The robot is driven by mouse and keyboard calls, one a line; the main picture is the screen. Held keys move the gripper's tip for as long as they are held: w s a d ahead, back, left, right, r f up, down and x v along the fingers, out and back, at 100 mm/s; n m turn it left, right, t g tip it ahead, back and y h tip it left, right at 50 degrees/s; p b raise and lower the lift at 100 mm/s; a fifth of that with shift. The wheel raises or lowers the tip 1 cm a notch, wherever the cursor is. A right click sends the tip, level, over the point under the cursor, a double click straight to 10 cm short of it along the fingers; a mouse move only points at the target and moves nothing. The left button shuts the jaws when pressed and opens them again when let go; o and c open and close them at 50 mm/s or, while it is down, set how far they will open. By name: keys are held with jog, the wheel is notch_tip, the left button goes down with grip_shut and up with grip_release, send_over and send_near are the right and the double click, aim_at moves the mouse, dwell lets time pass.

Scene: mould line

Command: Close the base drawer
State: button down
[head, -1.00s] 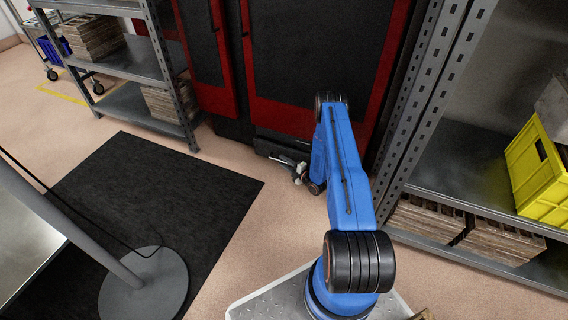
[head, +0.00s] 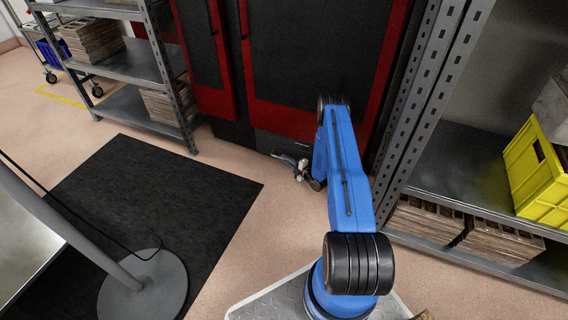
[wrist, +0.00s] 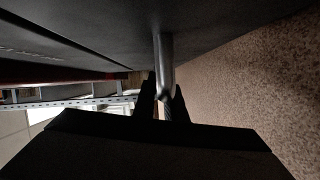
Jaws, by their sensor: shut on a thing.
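The base drawer (head: 282,143) is the low dark front at the foot of the red and black cabinet. In the head view it looks about level with the cabinet's base, with no clear gap showing. In the wrist view its dark panel (wrist: 225,22) fills the top, and a round metal handle (wrist: 163,62) stands out from it. My gripper (wrist: 165,90) is shut on this handle, one dark finger on each side. In the head view my gripper (head: 284,158) is low by the drawer, partly hidden by the blue arm.
A grey shelf rack (head: 420,110) with a yellow crate (head: 532,178) stands close on the right. Another rack (head: 130,62) stands at the left. A black mat (head: 150,190) and a round stand foot (head: 143,285) lie left of my base. Bare floor shows before the cabinet.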

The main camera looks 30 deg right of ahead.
jog(key=shift+w+d, duration=0.1)
jog(key=shift+d, duration=0.15)
jog(key=c, duration=1.8)
grip_release()
jog(key=v, duration=1.7)
jog(key=shift+s, duration=0.2)
jog(key=shift+r, duration=0.1)
